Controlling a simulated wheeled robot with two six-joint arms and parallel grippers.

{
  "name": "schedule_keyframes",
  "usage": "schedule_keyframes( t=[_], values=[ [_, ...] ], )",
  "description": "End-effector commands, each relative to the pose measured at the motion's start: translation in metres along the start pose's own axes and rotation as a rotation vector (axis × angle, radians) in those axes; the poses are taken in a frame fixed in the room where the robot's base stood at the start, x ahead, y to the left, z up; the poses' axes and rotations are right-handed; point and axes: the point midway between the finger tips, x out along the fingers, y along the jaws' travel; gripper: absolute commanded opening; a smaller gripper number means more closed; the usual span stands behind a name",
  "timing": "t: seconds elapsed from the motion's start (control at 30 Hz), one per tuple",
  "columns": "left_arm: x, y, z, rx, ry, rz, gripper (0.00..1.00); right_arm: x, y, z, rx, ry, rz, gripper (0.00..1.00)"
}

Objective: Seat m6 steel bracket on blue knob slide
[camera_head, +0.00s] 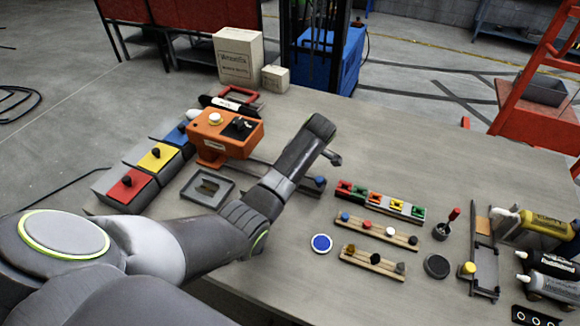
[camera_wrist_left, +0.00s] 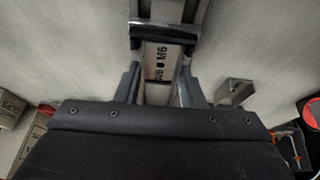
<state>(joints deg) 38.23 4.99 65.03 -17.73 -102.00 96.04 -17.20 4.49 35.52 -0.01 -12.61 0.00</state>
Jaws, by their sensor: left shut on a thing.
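In the left wrist view, my left gripper (camera_wrist_left: 158,78) is shut on a flat steel bracket (camera_wrist_left: 158,61) marked M6, with a dark hole in it. The bracket lies between the two fingers, and its far end meets a dark crossbar (camera_wrist_left: 165,27) in front of a grey metal rail (camera_wrist_left: 171,8). I cannot tell whether the bracket rests on the rail or is just above it. In the head view, a blue knob (camera_head: 319,180) shows at the end of a slide beside my left arm, which hides much of the slide and the bracket. My right gripper is out of view.
An orange control box (camera_head: 226,133), a grey tray (camera_head: 208,187) and red, yellow and blue blocks stand left of my arm. A small metal piece (camera_wrist_left: 235,92) sits beside the gripper.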

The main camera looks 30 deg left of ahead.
Motion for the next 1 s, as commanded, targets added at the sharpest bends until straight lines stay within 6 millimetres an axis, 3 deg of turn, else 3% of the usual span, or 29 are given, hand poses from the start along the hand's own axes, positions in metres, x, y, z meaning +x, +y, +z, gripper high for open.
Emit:
schedule_keyframes(
  t=[0.77,0.8,0.97,1.0],
  values=[
    [0.0015,-0.0001,0.0007,0.0,0.0,0.0,0.12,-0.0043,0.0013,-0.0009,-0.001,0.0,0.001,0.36],
    [0.0015,-0.0001,0.0007,0.0,0.0,0.0,0.4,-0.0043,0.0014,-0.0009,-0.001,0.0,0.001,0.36],
    [0.0014,0.0,0.0007,0.0,0.0,0.0,0.61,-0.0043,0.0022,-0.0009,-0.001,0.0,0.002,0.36],
    [0.0015,0.0,0.0007,0.0,0.0,0.0,0.61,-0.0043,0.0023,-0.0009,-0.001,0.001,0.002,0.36]
  ],
)
